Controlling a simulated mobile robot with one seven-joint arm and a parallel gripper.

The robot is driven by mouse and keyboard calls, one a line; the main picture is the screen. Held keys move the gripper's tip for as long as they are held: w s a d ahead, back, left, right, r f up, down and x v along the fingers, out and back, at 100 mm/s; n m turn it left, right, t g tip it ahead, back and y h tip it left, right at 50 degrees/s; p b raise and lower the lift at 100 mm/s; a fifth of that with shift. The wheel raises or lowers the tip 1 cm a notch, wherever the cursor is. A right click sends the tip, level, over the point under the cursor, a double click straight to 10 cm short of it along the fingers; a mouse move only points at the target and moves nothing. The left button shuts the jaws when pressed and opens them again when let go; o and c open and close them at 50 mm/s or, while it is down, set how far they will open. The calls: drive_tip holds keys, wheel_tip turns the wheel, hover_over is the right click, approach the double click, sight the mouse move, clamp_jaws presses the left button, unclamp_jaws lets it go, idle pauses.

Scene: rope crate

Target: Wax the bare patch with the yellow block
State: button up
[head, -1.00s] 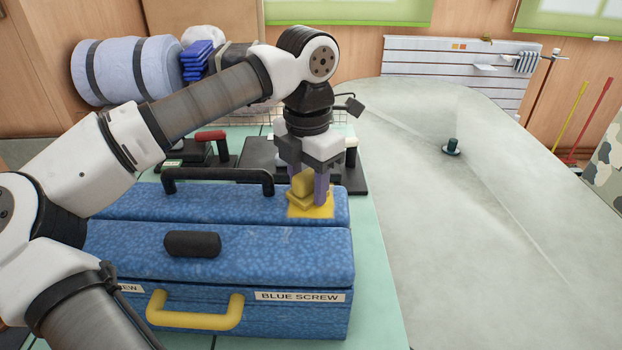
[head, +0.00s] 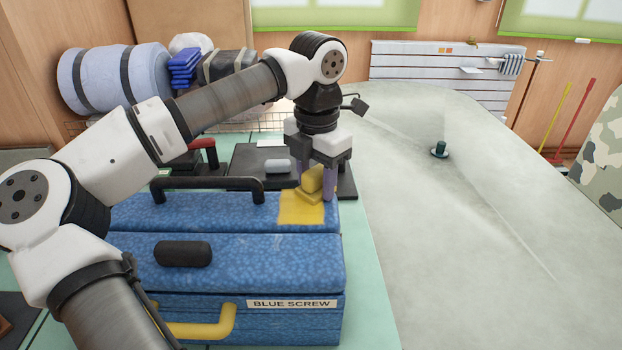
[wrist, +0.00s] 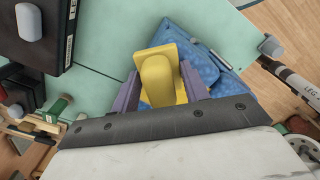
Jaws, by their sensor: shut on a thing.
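The yellow block (head: 313,181), a base plate with a raised grip, is held between the purple fingers of my gripper (head: 314,188). In the wrist view the fingers close on both sides of the block (wrist: 160,78). The block is over the far right part of a yellow patch (head: 300,210) on the right end of the blue case's rear lid (head: 220,214). It appears to rest on or just above the lid; contact is hard to tell. The block covers part of the patch. The case (wrist: 203,65) is partly hidden behind the block in the wrist view.
A black handle (head: 215,183) arches over the rear lid, left of the patch. A black grip (head: 183,253) lies on the front lid. A black tray (head: 250,160) is behind the case. The pale surface (head: 470,230) to the right is mostly clear.

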sight(298, 204)
drive_tip(key=shift+s+a+r+b, duration=0.1)
drive_tip(key=shift+s+a+b, duration=0.3)
drive_tip(key=shift+s+a, duration=1.2)
drive_tip(key=shift+w+r, duration=0.1)
drive_tip(key=shift+r+p, duration=0.55)
drive_tip(key=shift+r, duration=0.15)
wheel_tip(298, 204, up, 5)
drive_tip(key=p, duration=0.3)
drive_tip(key=shift+f, duration=0.1)
